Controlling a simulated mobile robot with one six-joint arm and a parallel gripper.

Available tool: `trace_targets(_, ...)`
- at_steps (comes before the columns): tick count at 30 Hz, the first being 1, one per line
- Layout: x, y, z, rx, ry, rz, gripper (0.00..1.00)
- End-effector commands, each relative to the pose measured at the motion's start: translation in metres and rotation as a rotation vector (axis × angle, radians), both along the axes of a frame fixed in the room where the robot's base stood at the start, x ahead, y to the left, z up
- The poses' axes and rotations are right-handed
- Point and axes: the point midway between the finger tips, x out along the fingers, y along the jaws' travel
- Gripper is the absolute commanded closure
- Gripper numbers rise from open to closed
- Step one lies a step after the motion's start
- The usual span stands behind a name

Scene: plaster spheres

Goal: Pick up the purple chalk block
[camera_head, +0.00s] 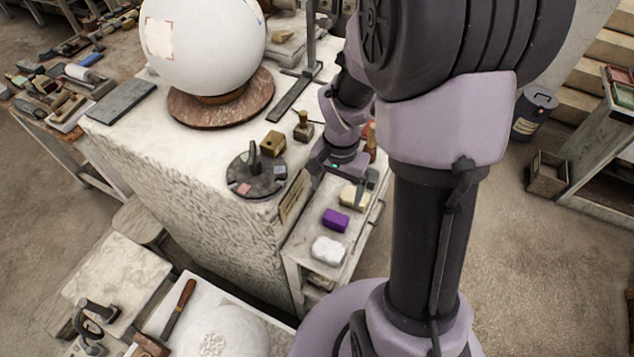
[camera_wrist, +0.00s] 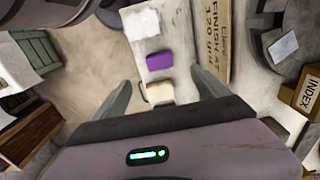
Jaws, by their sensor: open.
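The purple chalk block (camera_head: 335,220) lies on a narrow shelf beside the white plaster pedestal, between a white block (camera_head: 328,251) and a cream block (camera_head: 353,195). In the wrist view the purple block (camera_wrist: 159,60) shows ahead of the fingertips, near the middle. My gripper (camera_wrist: 160,84) is open and empty, its two fingers apart with the cream block (camera_wrist: 160,93) seen between them. In the head view my gripper is above the far end of the shelf, partly hidden by my arm.
The narrow shelf (camera_head: 306,243) stands against the pedestal (camera_head: 230,225). A round dark plate (camera_head: 243,187) with small pieces and a brass-coloured block (camera_head: 273,141) sit on the pedestal top. A sign reading "FINISH AT 120 grit" (camera_wrist: 217,40) runs along the shelf's side.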

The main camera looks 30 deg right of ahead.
Motion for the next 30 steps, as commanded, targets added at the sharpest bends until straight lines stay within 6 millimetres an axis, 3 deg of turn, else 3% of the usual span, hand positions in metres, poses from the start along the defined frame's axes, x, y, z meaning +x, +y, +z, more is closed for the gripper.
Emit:
trace_targets(1, -0.002, 0.001, -0.022, 0.002, 0.007, 0.001, 0.15)
trace_targets(6, -0.001, 0.0, -0.071, 0.001, 0.003, 0.002, 0.15)
trace_targets(13, 0.0, -0.001, -0.102, 0.001, 0.001, 0.002, 0.15)
trace_targets(18, 0.001, -0.005, -0.137, 0.002, 0.003, 0.004, 0.15)
trace_targets(21, 0.001, -0.005, -0.147, 0.002, 0.001, 0.004, 0.15)
trace_targets(27, 0.001, -0.005, -0.147, 0.001, -0.001, 0.003, 0.15)
trace_targets(28, 0.001, -0.005, -0.147, 0.001, -0.001, 0.003, 0.17)
trace_targets(30, 0.001, -0.005, -0.147, 0.001, -0.001, 0.003, 0.31)
